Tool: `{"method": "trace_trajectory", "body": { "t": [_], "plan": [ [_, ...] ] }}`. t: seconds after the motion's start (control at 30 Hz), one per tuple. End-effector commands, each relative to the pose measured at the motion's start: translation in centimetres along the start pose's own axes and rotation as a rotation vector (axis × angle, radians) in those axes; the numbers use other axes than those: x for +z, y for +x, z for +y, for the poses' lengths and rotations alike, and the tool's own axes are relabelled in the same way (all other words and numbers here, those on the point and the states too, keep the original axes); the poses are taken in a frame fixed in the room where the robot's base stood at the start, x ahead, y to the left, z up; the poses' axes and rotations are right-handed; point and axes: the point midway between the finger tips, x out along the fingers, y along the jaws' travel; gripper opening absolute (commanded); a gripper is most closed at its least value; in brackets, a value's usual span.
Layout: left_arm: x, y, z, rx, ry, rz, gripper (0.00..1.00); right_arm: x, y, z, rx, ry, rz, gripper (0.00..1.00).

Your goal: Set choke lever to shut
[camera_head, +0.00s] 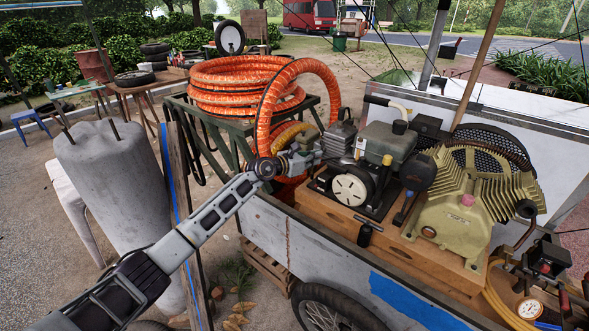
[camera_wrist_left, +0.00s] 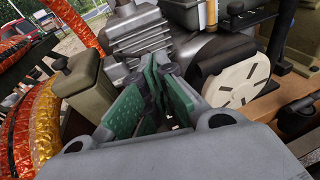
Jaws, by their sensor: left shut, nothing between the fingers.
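The small engine (camera_head: 375,160) sits on a wooden base on the cart, with a round cream recoil cover (camera_head: 350,190) on its near side. My left gripper (camera_head: 318,152) reaches in from the left and is at the engine's left side, next to the finned cylinder (camera_head: 340,138). In the left wrist view the green-padded fingers (camera_wrist_left: 158,100) are shut with nothing between them, pointing at the engine below its fins (camera_wrist_left: 138,35). The cream cover (camera_wrist_left: 236,84) is to their right. I cannot make out the choke lever; the fingers may hide it. My right gripper is not in view.
Orange hose coils (camera_head: 245,85) lie on a green rack left of the engine, and one loop rises close behind my wrist. An olive compressor (camera_head: 470,205) stands to the right. A grey concrete post (camera_head: 110,190) stands at the left.

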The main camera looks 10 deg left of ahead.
Motion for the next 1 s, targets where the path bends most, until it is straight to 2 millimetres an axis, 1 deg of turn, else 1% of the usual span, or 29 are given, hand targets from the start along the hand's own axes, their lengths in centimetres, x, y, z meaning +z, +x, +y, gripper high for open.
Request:
{"method": "trace_trajectory", "body": {
  "t": [0.2, 0.57, 0.77, 1.0],
  "plan": [
    [0.2, -0.7, 0.6, -0.001, 0.0, 0.0, 0.0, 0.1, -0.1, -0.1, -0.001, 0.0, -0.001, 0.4],
    [0.1, -2.2, 0.3, 0.0, 0.001, 0.001, 0.0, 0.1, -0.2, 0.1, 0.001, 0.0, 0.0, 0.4],
    [0.1, -3.6, 0.1, 0.0, 0.001, 0.001, 0.0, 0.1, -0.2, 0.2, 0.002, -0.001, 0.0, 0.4],
    [0.1, -5.9, -0.4, -0.001, 0.001, 0.001, 0.0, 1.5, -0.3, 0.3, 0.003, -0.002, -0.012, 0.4]
  ]
}}
